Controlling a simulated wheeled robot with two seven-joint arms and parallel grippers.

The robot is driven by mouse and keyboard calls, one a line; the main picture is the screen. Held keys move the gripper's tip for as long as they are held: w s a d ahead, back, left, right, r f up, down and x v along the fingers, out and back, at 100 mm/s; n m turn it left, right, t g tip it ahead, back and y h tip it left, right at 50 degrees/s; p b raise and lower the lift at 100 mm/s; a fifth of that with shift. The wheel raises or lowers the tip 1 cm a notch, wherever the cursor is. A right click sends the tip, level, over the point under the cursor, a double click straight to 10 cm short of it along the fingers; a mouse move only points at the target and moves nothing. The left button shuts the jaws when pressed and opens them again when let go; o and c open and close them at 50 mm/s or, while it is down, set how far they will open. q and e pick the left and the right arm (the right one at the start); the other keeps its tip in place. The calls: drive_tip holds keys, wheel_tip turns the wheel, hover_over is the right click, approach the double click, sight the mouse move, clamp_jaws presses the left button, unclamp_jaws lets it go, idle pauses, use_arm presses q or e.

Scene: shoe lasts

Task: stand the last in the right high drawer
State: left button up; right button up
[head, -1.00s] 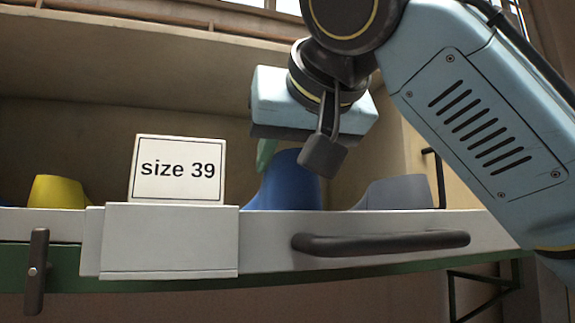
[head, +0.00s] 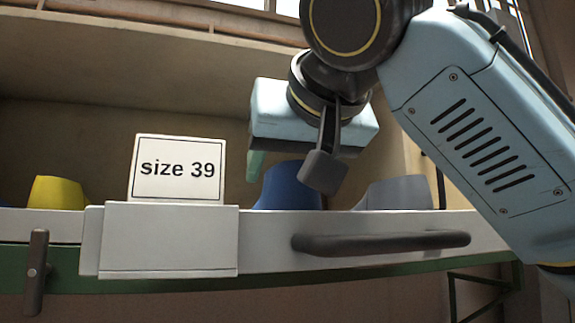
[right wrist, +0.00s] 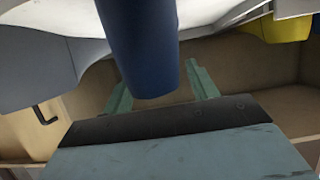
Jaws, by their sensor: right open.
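The blue last (head: 287,187) stands behind the white front of the high drawer (head: 270,225), right of the size 39 card; its lower part is hidden by the front. My right gripper (right wrist: 160,82) is open above the drawer. In the right wrist view the blue last (right wrist: 142,45) is between its two green fingers, with a gap at the right finger. In the head view only one green finger shows, left of the last; the other is hidden. My left gripper is not in view.
A grey last (head: 397,193) stands to the right in the drawer and a yellow last (head: 58,192) to the left. The size 39 card (head: 178,168) rises above the drawer front. A dark handle (head: 380,243) sticks out of the front. A shelf board hangs above.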

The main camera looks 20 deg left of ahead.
drive_tip(key=shift+s+d+r, duration=0.1)
drive_tip(key=shift+r, duration=0.15)
drive_tip(key=b+v, duration=0.2)
drive_tip(key=v, duration=0.9)
drive_tip(key=shift+s+d+b, duration=0.2)
drive_tip(key=shift+s+b, duration=0.1)
drive_tip(key=shift+r, duration=0.1)
idle(0.4)
